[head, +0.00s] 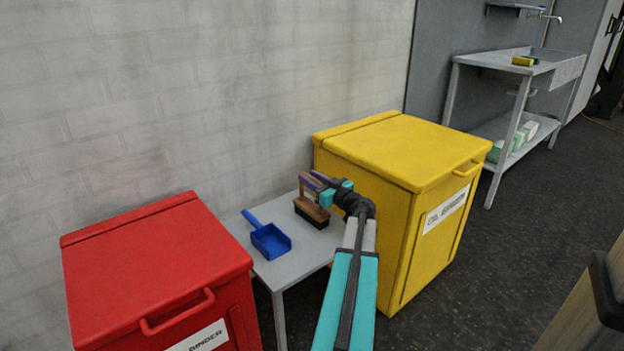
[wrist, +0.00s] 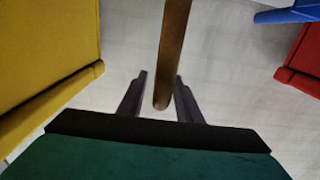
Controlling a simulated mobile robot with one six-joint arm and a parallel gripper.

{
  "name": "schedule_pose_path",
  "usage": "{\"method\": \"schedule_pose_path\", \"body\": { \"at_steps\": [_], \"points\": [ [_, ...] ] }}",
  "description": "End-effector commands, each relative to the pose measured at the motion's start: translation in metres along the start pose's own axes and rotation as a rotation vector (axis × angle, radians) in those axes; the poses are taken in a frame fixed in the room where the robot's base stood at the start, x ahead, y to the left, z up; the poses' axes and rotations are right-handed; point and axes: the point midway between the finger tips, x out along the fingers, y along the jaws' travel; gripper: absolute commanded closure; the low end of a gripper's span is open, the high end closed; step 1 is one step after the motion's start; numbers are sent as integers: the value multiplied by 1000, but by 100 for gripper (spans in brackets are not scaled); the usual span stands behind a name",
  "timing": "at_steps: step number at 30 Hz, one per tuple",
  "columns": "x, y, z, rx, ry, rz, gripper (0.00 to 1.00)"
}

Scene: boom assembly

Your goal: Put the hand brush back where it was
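The hand brush (head: 312,213) has a brown wooden body and dark bristles. In the head view it rests bristles down on a small grey table (head: 297,258), with its handle standing up. My gripper (head: 311,183) is at the handle, coming from the yellow bin's side. In the wrist view the brown handle (wrist: 171,50) ends between my two dark fingers (wrist: 162,76). Gaps show on both sides of it, so my gripper is open around the handle. The wrist view does not show the bristles.
A blue dustpan (head: 270,240) lies on the table left of the brush. A red bin (head: 155,265) stands left of the table and a yellow bin (head: 405,155) right of it. The brick wall (head: 200,90) is behind. A sink bench (head: 520,65) stands far right.

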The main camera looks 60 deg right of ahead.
Motion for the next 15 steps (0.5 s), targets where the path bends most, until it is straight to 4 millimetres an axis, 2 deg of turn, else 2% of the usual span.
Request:
{"method": "schedule_pose_path", "body": {
  "at_steps": [15],
  "points": [
    [0, -1, -4, 1, 0, -1, 67]
  ]
}}
